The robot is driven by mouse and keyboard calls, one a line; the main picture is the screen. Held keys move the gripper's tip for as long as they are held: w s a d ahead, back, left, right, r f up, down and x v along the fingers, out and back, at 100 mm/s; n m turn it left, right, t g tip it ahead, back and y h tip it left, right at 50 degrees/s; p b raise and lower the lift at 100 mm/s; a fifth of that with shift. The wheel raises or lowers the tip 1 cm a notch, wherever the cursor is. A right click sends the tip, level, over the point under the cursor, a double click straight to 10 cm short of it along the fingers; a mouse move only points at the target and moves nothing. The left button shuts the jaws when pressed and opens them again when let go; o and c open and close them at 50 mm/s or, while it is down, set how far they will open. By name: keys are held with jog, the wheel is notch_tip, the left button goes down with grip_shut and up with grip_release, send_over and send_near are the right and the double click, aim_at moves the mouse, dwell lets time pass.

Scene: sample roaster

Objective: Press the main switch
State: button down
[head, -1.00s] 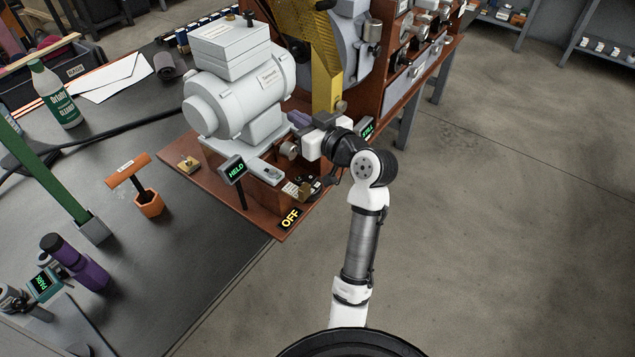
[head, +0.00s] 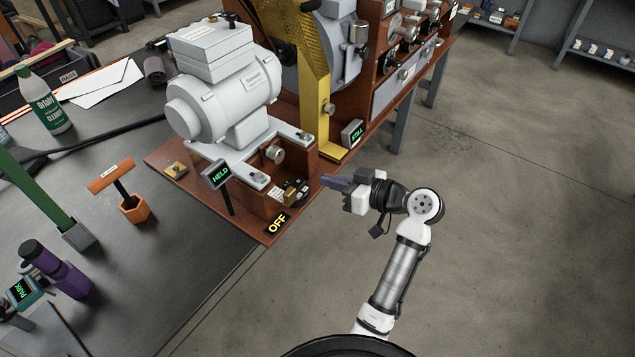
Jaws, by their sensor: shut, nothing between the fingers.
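A small black switch unit with pale labels (head: 292,192) sits at the front corner of the wooden machine base. I take it for the main switch. My gripper (head: 325,181) is shut and empty. Its dark purple fingers point left toward the switch corner, from just beyond the base's right edge. In this view the fingertips appear apart from the switch; their height over it is hard to tell.
A grey motor (head: 225,105) stands behind the switch. A HELD display (head: 216,175) stands left and a STILL display (head: 352,132) behind my gripper. A yellow guard (head: 316,90) rises at the back. An orange T-handled tool (head: 134,207) stands on the table. Floor at right is clear.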

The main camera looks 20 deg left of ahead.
jog(key=p, duration=0.2)
send_over(299, 197)
jog(key=shift+w+d+f, duration=0.1)
jog(key=shift+w+f, duration=0.15)
jog(key=shift+f, duration=0.25)
jog(key=shift+w+d+f, duration=0.1)
jog(key=shift+w+f, duration=0.1)
jog(key=shift+f, duration=0.25)
jog(key=f, duration=0.2)
jog(key=shift+s+a+f, duration=0.15)
jog(key=shift+s+f, duration=0.05)
jog(key=shift+f, duration=0.1)
jog(key=shift+s+f, duration=0.1)
jog(key=shift+f, duration=0.7)
jog(key=b, duration=0.1)
jog(key=f+b, duration=0.1)
jog(key=shift+s+a+f+n+b, duration=0.1)
jog(key=shift+s+f+n+b, duration=0.15)
jog(key=shift+n+b, duration=0.15)
jog(key=shift+r+t, duration=0.2)
jog(key=shift+t, duration=0.1)
jog(key=shift+r, duration=0.1)
